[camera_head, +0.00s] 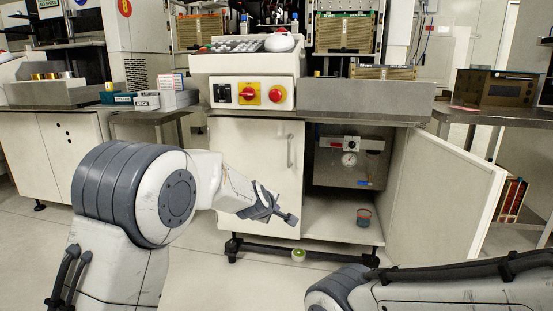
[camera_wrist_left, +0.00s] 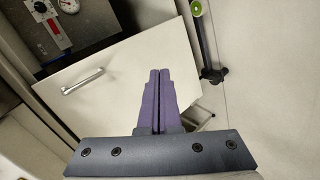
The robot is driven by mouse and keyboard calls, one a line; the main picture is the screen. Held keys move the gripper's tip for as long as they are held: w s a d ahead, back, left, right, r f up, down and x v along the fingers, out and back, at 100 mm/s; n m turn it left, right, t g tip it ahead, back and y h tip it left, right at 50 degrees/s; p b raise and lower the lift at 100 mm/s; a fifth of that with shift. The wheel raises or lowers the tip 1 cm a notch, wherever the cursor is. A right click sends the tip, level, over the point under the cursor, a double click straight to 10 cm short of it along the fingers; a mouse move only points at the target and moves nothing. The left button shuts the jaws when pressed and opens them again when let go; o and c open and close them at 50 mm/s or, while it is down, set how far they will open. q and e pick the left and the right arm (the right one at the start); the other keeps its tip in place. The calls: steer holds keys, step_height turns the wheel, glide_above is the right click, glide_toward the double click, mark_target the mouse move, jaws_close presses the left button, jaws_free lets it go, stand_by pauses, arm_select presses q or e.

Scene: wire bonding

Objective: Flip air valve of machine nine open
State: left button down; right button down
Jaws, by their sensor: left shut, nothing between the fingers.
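The machine's open lower cabinet shows a grey air panel (camera_head: 349,168) inside, with a round white pressure gauge (camera_head: 348,159) and a red part (camera_head: 322,142) at its upper left. The panel also shows tilted in the left wrist view (camera_wrist_left: 77,27), with the gauge (camera_wrist_left: 68,5) at the top edge. I cannot tell which part is the valve or how it is set. My left gripper (camera_head: 292,217) is shut and empty, in front of the closed left cabinet door (camera_head: 256,175), left of and below the panel. Its fingers (camera_wrist_left: 160,72) are together in the wrist view. My right gripper is out of view.
The right cabinet door (camera_head: 445,196) stands wide open. A dark bar (camera_head: 310,252) runs along the machine's base. A worktop (camera_head: 365,98) overhangs the opening. My right forearm lies across the lower right.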

arm_select(q)
steer(key=s+a+f+m+g+y, duration=0.1)
steer(key=s+a+f+m+g, duration=0.4)
steer(key=s, duration=0.6)
steer(key=s+a+f+m+y, duration=0.1)
steer(key=s+a+f+m, duration=0.15)
steer(key=s+a, duration=0.65)
steer(key=s+a+f+m+g+y, duration=0.1)
steer(key=s+a+f+m+g, duration=0.3)
steer(key=s, duration=0.9)
steer(key=s+d+r+m+p, duration=0.3)
steer(key=s+d+r+p, duration=0.15)
steer(key=r+p, duration=0.55)
steer(key=s+d+r+m+g+h+p, duration=0.15)
steer(key=s+d+r+p, duration=0.3)
steer(key=r+p, duration=0.6)
steer(key=s+d+r+m+y+p, duration=0.1)
steer(key=s+d+r+m+p, duration=0.5)
steer(key=r, duration=0.8)
step_height(320, 180, up, 34)
steer(key=w+a+n+p, duration=0.1)
steer(key=w+n+p, duration=0.1)
steer(key=p, duration=3.3)
steer(key=shift+a+r+n+p, duration=0.15)
steer(key=shift+r+n+p, duration=0.1)
steer(key=shift+n+p, duration=0.1)
steer(key=shift+h, duration=0.25)
